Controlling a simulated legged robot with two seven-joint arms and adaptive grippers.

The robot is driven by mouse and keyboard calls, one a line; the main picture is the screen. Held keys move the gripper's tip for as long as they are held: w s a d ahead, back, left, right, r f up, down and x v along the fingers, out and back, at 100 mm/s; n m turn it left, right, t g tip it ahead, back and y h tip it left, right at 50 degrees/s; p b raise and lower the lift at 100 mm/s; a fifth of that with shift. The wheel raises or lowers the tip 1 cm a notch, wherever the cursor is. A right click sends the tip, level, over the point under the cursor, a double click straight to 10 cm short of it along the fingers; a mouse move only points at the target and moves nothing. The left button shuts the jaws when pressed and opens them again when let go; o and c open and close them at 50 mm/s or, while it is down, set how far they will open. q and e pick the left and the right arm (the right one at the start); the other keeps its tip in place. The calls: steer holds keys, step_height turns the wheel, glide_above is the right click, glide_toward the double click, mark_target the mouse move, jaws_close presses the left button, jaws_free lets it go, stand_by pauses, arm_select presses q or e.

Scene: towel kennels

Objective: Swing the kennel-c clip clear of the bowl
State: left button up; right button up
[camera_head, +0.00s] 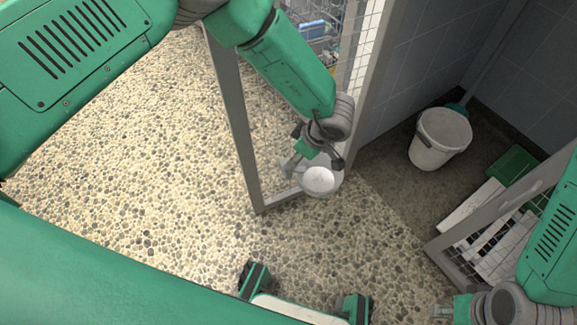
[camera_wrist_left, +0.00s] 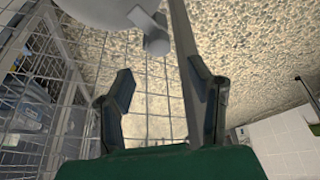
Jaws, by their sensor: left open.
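A pale round bowl-like disc (camera_head: 318,181) shows by the lower corner of the grey-framed mesh gate (camera_head: 240,130). My left gripper (camera_head: 312,160) is just above it, partly hidden by its own wrist. In the left wrist view the left gripper (camera_wrist_left: 160,82) is open. A grey gate bar (camera_wrist_left: 180,45) runs close beside its right finger; I cannot tell whether they touch. A pale rounded shape (camera_wrist_left: 95,8) and a short grey cylinder (camera_wrist_left: 156,42) show above the fingers. I cannot tell which part is the clip. My right gripper (camera_head: 441,312) is at the lower right, small and partly cut off.
A white bucket (camera_head: 438,140) stands by the tiled wall, with a green brush (camera_head: 458,108) behind it. White slats (camera_head: 470,210) and a green item (camera_head: 511,165) lie behind a second grey gate frame (camera_head: 490,215). The pebbled floor (camera_head: 130,170) at left is clear.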

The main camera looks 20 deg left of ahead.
arm_select(q)
steer(key=b+x, duration=0.2)
steer(key=x, duration=0.4)
steer(key=shift+f, duration=0.25)
steer(key=shift+w+a+f+b, duration=0.15)
steer(key=shift+f+b, duration=0.15)
steer(key=shift+f, duration=0.15)
steer(key=shift+a, duration=0.15)
steer(key=shift+c, duration=1.2)
steer(key=c, duration=0.7)
jaws_close()
